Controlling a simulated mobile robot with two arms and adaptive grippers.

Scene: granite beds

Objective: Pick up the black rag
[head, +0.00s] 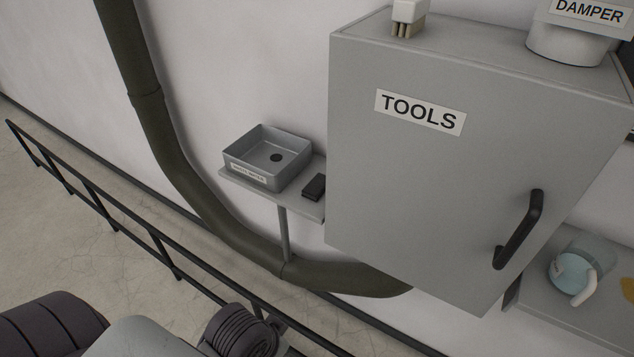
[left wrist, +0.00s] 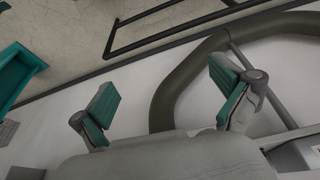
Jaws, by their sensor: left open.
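A small black block-like thing (head: 314,187), which looks like the folded black rag, lies on a small grey wall shelf (head: 240,185), just right of a grey basin (head: 250,158). The cabinet's left side stands close beside it. My left gripper (left wrist: 168,103) shows in the left wrist view with its two teal-padded fingers wide apart and nothing between them. The rag cannot be made out in that view, and the gripper's distance from it cannot be told. My right gripper is in neither view.
A grey TOOLS cabinet (head: 430,170) with a black handle (head: 518,230) juts out right of the shelf. A thick dark pipe (head: 160,140) runs down the wall and under the shelf. A black railing (head: 120,230) crosses the lower left. A blue jug (head: 580,268) stands at right.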

